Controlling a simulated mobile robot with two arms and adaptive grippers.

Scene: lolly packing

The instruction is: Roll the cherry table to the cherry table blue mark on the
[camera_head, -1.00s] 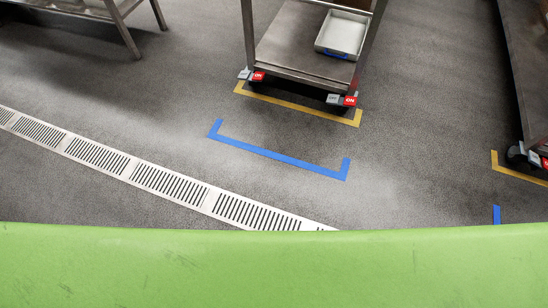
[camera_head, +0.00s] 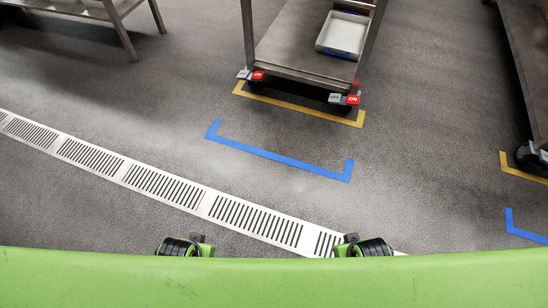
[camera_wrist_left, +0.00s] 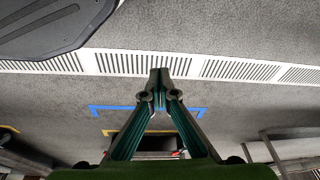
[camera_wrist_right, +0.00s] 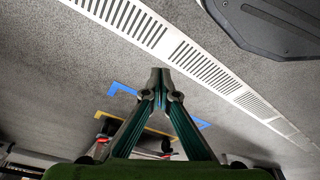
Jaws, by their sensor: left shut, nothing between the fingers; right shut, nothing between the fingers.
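A wheeled metal table (camera_head: 290,52) stands at the top centre of the head view, its front casters just behind a yellow floor mark (camera_head: 300,108). Red ON tabs show at both front casters. A blue floor mark (camera_head: 280,159) lies on the near side of the yellow one, empty. A second wheeled table (camera_head: 530,65) is partly in view at the right. I cannot tell which is the cherry table; no cherries show. My left gripper (camera_wrist_left: 160,76) and right gripper (camera_wrist_right: 160,76) are shut and empty, apart from both tables.
A white tray (camera_head: 341,36) sits on the centre table's lower shelf. A slotted floor drain (camera_head: 205,201) runs diagonally across the near floor. A metal table (camera_head: 110,10) stands at upper left. More yellow (camera_head: 522,172) and blue (camera_head: 525,231) marks lie at right. The floor between is clear.

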